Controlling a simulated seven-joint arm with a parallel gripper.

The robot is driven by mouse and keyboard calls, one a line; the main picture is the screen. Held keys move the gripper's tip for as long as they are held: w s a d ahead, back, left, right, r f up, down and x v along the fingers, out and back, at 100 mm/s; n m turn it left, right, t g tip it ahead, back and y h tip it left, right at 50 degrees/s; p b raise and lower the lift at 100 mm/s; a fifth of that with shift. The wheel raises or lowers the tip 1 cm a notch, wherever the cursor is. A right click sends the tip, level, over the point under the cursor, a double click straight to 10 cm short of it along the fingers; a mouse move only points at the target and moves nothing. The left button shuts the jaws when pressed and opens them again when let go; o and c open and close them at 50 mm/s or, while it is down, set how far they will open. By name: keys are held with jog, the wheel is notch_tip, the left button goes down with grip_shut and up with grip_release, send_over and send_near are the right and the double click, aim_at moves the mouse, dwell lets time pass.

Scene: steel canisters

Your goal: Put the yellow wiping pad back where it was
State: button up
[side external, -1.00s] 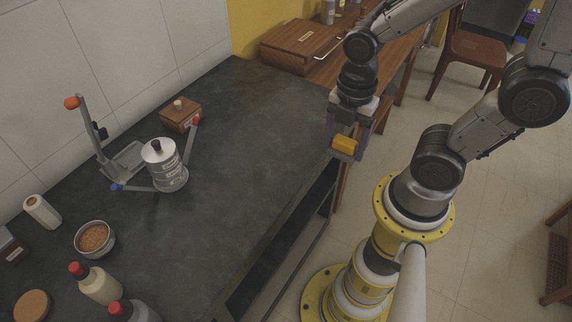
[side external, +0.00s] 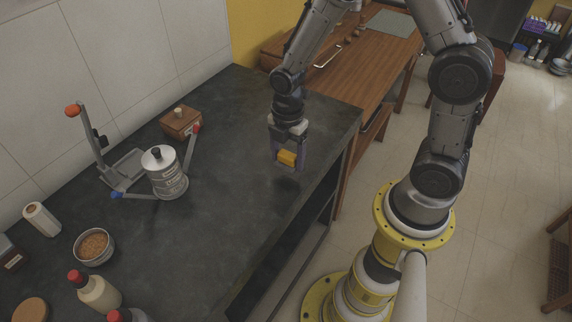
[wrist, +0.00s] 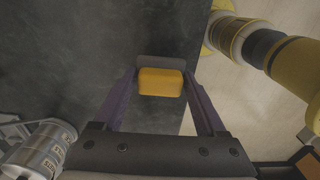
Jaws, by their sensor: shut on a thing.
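The yellow wiping pad (side external: 287,158) is held between the fingers of my gripper (side external: 287,161), which is shut on it. In the side external view the pad hangs above the right part of the dark countertop (side external: 235,190), apart from the surface, with a soft shadow below. In the wrist view the pad (wrist: 161,82) sits between the two purple fingers of my gripper (wrist: 161,90), over the dark counter near its edge. I cannot tell which spot the pad came from.
A steel canister (side external: 163,172) stands by a metal stand with colored knobs (side external: 122,167), left of my gripper. A wooden box (side external: 180,123) is behind it. A bowl (side external: 94,246) and bottles (side external: 96,289) are at front left. The counter's middle is clear.

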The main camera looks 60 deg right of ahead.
aim_at(286, 165)
jog(key=shift+w+f, duration=0.15)
jog(key=shift+f, duration=0.75)
jog(key=shift+w+f, duration=0.1)
jog(key=shift+f, duration=0.8)
jog(key=shift+f, duration=0.1)
jog(key=o, duration=1.2)
jog(key=shift+o, duration=0.2)
